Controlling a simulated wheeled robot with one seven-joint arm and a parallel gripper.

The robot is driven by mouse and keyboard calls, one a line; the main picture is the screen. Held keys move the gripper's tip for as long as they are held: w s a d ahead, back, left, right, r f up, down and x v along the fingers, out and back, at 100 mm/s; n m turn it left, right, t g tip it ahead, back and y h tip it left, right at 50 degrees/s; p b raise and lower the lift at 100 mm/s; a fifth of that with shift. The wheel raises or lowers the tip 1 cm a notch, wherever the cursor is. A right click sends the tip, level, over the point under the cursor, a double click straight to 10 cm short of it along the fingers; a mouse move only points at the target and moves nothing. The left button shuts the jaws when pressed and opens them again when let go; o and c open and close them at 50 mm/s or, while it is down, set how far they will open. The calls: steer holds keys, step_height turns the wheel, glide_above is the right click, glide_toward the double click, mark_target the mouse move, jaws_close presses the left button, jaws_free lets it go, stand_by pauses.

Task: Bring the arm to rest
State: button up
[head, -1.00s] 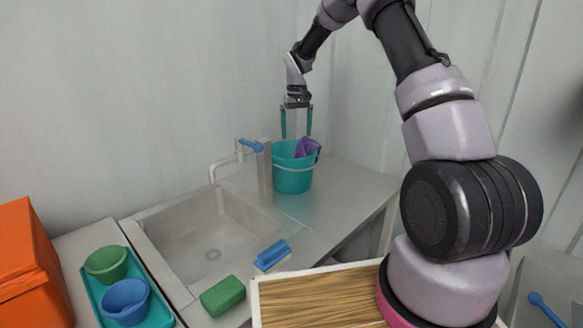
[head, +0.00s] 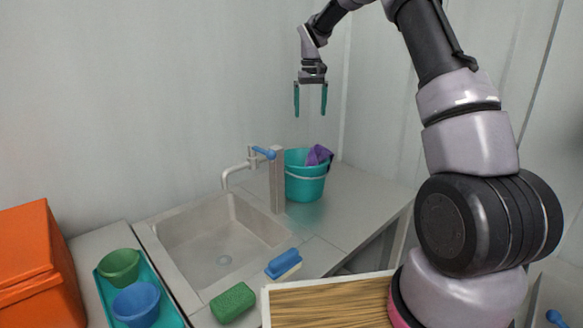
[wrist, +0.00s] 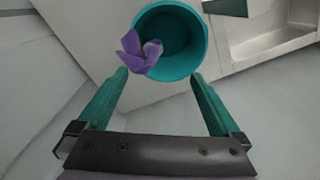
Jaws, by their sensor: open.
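My gripper (head: 311,100) is raised in the air above the teal bucket (head: 304,188), with its two teal fingers apart and pointing down. Nothing is between the fingers. In the wrist view my gripper (wrist: 158,88) is open, and the bucket (wrist: 192,68) lies below and beyond the fingertips. A purple cloth (head: 318,155) hangs over the bucket's rim; it also shows in the wrist view (wrist: 140,52). Gripper and bucket are clearly apart.
The sink (head: 215,245) and its tap (head: 240,168) are left of the bucket. A blue brush (head: 284,264) and green sponge (head: 233,302) lie in front. A teal tray (head: 166,288) with green and blue bowls and an orange box (head: 40,270) are at left. Walls stand behind.

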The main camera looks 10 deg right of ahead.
steer(key=s+d+r+m+t, duration=0.2)
steer(key=s+d+r+t, duration=0.1)
steer(key=s+r, duration=1.35)
steer(key=s+d+f+m+t+y, duration=0.1)
steer(key=s+t, duration=0.1)
steer(key=s, duration=0.9)
steer(key=s+d+f+m+t+y, duration=0.1)
steer(key=s+m+t, duration=0.1)
steer(key=s, duration=1)
steer(key=shift+s+d+f, duration=0.3)
steer(key=shift+d, duration=0.05)
